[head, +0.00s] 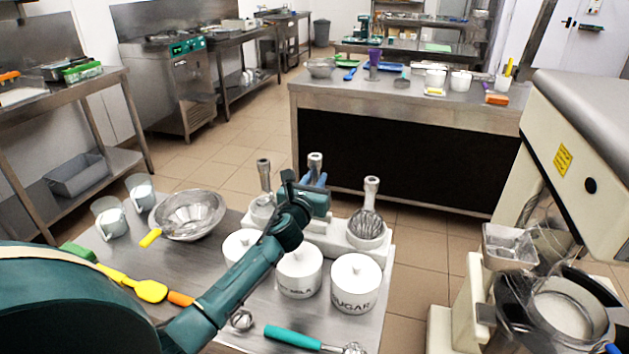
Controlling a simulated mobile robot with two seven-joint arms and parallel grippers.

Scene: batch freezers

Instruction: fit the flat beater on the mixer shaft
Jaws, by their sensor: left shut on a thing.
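My left gripper (318,186) is over the middle place of a white rack (322,236), shut on the attachment there. That attachment's metal collar (315,163) sticks up above the fingers. Its lower part is hidden by the gripper, so its shape cannot be told. A wire whisk (366,222) stands in the right place of the rack. Another metal attachment (264,176) stands in the left place. The cream mixer (570,160) stands at the right, with its bowl (568,318) below the head. Its shaft cannot be made out clearly. My right gripper does not show.
White canisters (299,272) stand just in front of the rack, under my left arm. A steel bowl (189,214), a yellow spatula (150,290) and a teal-handled tool (292,338) lie on the steel table. Floor shows between rack and mixer.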

